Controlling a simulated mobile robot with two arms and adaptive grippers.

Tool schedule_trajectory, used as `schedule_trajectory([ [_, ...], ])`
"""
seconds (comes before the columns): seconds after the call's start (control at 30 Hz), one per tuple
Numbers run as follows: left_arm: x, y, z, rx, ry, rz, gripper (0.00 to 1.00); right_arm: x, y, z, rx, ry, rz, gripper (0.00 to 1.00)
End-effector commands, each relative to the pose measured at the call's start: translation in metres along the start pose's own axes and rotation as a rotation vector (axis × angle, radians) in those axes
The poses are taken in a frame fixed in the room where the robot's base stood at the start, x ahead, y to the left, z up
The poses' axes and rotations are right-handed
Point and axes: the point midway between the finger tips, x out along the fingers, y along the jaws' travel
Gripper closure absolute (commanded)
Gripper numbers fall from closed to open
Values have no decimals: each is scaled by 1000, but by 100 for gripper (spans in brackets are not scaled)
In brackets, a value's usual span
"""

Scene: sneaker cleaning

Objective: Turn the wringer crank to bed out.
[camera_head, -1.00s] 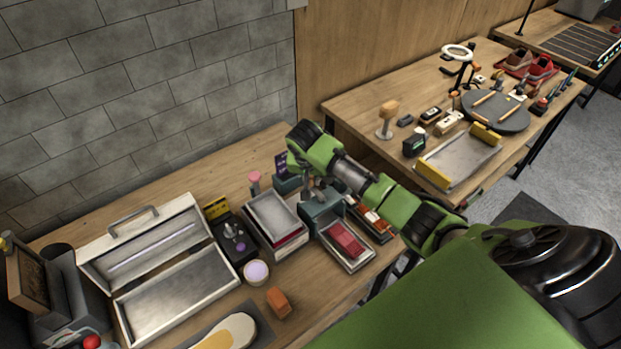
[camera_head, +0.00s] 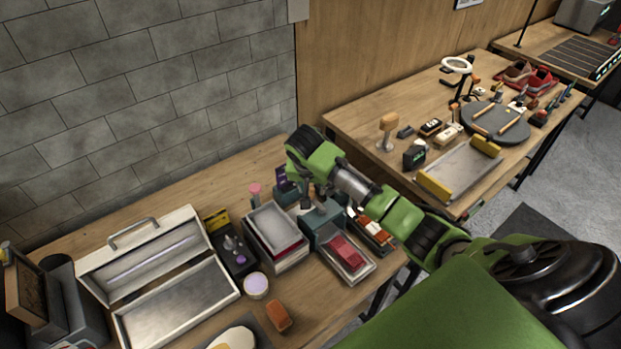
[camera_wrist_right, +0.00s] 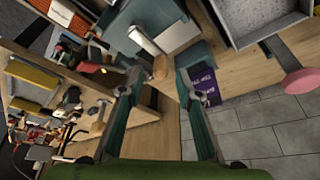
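The teal wringer (camera_head: 322,218) stands on the near workbench, with a red cloth (camera_head: 345,252) on the metal tray in front of it. In the right wrist view, the wringer's teal body (camera_wrist_right: 160,14) is at the top. What looks like its crank, a pale rod (camera_wrist_right: 145,40) with a tan knob (camera_wrist_right: 160,68), points down between my fingers. My right gripper (camera_head: 318,202) is over the wringer. In the wrist view its two teal fingers (camera_wrist_right: 158,80) are apart, with the knob between the tips; contact is not clear. My left gripper is not in view.
Stacked grey trays (camera_head: 274,232) stand left of the wringer. A purple box (camera_wrist_right: 205,88) and a pink-topped item (camera_wrist_right: 301,81) are behind it. An open metal case (camera_head: 165,290) lies farther left. A second bench (camera_head: 350,118) stands at the right.

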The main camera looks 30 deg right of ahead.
Motion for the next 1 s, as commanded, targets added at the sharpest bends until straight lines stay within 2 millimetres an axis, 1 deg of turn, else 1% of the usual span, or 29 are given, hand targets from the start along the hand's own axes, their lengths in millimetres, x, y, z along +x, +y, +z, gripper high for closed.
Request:
schedule_trajectory([
  [0.03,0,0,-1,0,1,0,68,-12,-1,-1,0,3,-4,68],
  [0.2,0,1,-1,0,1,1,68,-50,-1,-1,0,3,-4,68],
  [0.3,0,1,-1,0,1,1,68,-68,0,-1,1,2,-3,68],
  [0.43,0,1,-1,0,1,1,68,-84,-1,-1,1,2,-3,68],
  [0.6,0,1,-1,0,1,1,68,-92,0,0,2,0,0,68],
  [1.0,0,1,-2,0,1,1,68,-92,0,0,2,0,0,68],
])
